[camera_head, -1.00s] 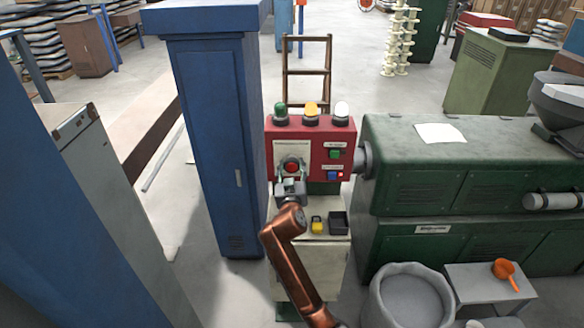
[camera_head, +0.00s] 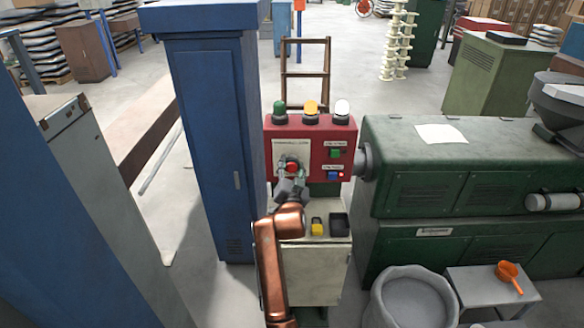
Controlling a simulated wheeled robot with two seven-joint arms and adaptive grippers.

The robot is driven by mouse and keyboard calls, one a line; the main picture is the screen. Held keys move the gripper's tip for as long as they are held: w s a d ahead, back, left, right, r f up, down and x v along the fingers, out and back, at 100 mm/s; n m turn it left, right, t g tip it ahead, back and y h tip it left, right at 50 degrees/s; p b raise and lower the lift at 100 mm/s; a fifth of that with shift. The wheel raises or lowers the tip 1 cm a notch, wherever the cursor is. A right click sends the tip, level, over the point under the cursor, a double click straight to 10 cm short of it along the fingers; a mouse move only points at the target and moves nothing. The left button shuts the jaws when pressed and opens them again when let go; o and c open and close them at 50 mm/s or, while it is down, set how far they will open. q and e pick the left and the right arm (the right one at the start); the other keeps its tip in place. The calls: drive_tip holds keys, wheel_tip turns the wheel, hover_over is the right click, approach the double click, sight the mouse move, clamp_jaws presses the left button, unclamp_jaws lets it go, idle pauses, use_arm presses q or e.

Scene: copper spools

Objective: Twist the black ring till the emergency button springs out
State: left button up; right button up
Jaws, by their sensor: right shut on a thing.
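The red emergency button (camera_head: 292,167) is on a pale plate at the left of the red control box (camera_head: 312,150). My right gripper (camera_head: 291,174) is at the button, with its fingers on either side of it. It is shut on the black ring around the button, and the fingers hide most of that ring. The gripper and wrist look tilted. I cannot tell from this view how far out the button stands. My left gripper is not in view.
Green, yellow and white lamps (camera_head: 311,108) top the box. A green button (camera_head: 335,153) and a blue one (camera_head: 334,175) sit to the right. A blue cabinet (camera_head: 208,130) stands close left and a green machine (camera_head: 480,170) right. A yellow item (camera_head: 317,227) is below.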

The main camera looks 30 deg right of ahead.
idle(0.3)
drive_tip(key=o, duration=1.2)
drive_tip(key=shift+c, duration=0.2)
wheel_tip(320, 180, up, 10)
